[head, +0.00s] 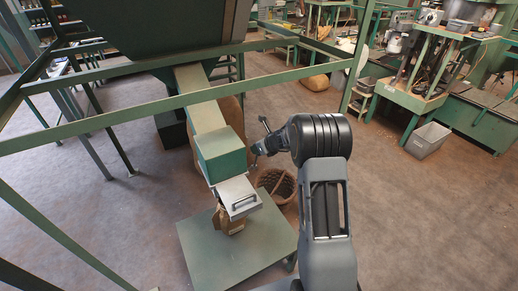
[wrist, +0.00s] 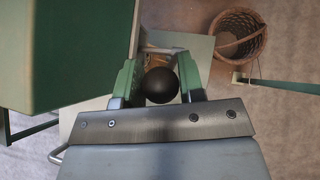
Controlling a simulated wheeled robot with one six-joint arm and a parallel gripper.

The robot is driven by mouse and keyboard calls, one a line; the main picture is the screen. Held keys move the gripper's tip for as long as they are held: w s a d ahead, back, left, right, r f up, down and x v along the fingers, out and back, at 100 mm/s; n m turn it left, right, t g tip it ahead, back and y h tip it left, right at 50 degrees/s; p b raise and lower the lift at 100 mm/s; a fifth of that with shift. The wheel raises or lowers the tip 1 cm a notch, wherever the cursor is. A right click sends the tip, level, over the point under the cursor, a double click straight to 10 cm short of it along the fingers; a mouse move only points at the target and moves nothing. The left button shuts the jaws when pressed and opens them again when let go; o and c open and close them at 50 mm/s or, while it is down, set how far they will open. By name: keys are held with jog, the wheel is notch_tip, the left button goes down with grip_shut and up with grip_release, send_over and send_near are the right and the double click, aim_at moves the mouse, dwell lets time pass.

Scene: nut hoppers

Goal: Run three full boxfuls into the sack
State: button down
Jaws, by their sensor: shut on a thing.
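My gripper (wrist: 160,88) is shut on a round black knob (wrist: 159,86), its green-padded fingers on either side. In the head view my gripper is small and partly hidden by my arm, right of the green box (head: 221,154) on the chute. That box also fills the upper left of the wrist view (wrist: 65,50). Below it is a metal piece with a handle (head: 238,195). A brown sack (head: 233,222) is under that piece, mostly hidden by it, on a green platform (head: 220,262). The fill of box and sack is not visible.
A wicker basket (head: 277,184) stands at the platform's back right. Green frame rails (head: 190,101) cross in front of the chute, below the large dark hopper (head: 165,25). A grey bin (head: 427,140) and workbenches are at the right. Open floor lies between.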

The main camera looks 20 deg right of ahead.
jog(key=shift+w+r, duration=0.2)
jog(key=shift+w, duration=0.2)
jog(key=c, duration=0.9)
grip_release()
jog(key=shift+w, duration=0.1)
jog(key=shift+o, duration=0.7)
jog(key=shift+f, duration=0.1)
jog(key=b+v, duration=0.1)
jog(key=v, duration=1.3)
jog(key=shift+a+f, duration=0.1)
